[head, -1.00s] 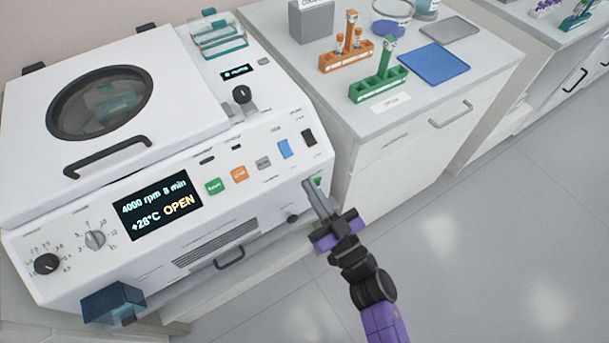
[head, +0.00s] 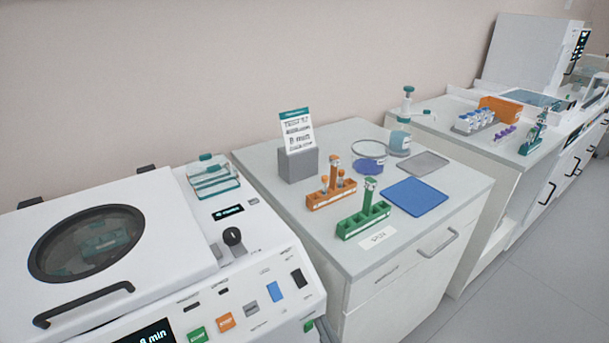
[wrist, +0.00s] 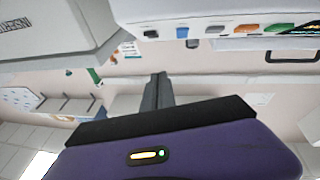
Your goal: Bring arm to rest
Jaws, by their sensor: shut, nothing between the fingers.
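My gripper (wrist: 159,78) shows in the wrist view, its grey fingers together and empty, jutting out past the dark and purple wrist body. It touches nothing that I can see. The wrist picture looks upside down, with the white machine front (wrist: 215,50) and its coloured buttons along the top. My arm and gripper do not show in the head view.
The white centrifuge (head: 160,245) with its round lid window stands at left. A counter beside it holds an orange rack (head: 318,203), a green rack (head: 350,228), a blue mat (head: 417,196) and a sign (head: 296,130). Grey floor (head: 520,270) is clear at right.

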